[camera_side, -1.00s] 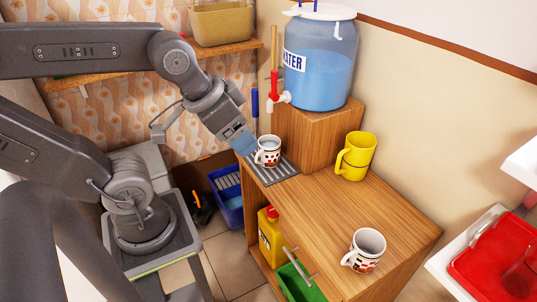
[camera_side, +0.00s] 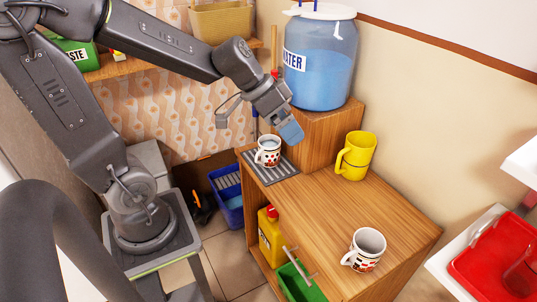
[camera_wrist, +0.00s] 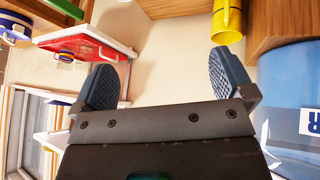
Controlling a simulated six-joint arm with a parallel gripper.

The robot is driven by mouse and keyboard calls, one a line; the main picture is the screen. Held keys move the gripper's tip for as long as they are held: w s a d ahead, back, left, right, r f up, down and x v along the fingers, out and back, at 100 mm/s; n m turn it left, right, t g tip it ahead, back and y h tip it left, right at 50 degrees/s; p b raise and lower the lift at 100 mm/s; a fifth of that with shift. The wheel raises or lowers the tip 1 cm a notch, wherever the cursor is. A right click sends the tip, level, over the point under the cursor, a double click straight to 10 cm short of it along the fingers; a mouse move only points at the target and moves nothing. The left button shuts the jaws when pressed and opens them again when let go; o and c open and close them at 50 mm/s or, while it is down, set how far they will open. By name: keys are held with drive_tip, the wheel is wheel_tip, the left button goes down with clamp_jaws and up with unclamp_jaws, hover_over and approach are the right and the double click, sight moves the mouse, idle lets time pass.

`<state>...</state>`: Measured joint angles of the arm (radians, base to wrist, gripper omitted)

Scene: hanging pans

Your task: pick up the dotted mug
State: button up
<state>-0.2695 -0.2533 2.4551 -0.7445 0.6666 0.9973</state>
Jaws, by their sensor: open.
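A white mug with red and dark spots (camera_side: 268,151), which looks like the dotted one, stands upright on the grey slotted drip tray (camera_side: 262,175). Its inside looks bluish, perhaps with liquid. A second white mug with a red and black pattern (camera_side: 366,250) stands near the counter's front right; its pattern is too small to tell surely. My gripper (camera_side: 291,132) is above and right of the tray mug, apart from it, in front of the wooden block. In the wrist view my gripper (camera_wrist: 165,78) is open with nothing between its fingers; neither white mug shows there.
Stacked yellow mugs (camera_side: 355,156) stand on the counter (camera_side: 315,215) by the wall. A blue water dispenser (camera_side: 322,65) stands on a wooden block (camera_side: 318,138) behind my gripper. A red rack (camera_side: 490,262) is at right. The counter's middle is clear.

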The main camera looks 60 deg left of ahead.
drive_tip(key=w+a+f+n+y, duration=0.1)
drive_tip(key=w+a+f, duration=0.2)
drive_tip(key=a+f, duration=0.35)
drive_tip(key=w+a+f+y, duration=0.1)
drive_tip(key=w+a+f, duration=0.1)
drive_tip(key=a+f, duration=0.45)
drive_tip(key=s+a+f+n+g+y, duration=0.1)
drive_tip(key=s+a+f, duration=0.2)
drive_tip(key=a+f, duration=0.3)
drive_tip(key=s+a+f+y, duration=0.1)
drive_tip(key=s+a+f, duration=0.3)
drive_tip(key=a+f, duration=0.15)
hover_over(270, 146)
drive_tip(key=s+d, duration=0.3)
drive_tip(key=shift+s+r, duration=0.1)
drive_tip(key=shift+r, duration=0.05)
drive_tip(key=shift+w, duration=0.3)
drive_tip(key=shift+x, duration=1.5)
drive_tip(key=shift+s, duration=0.1)
drive_tip(key=shift+c, duration=0.3)
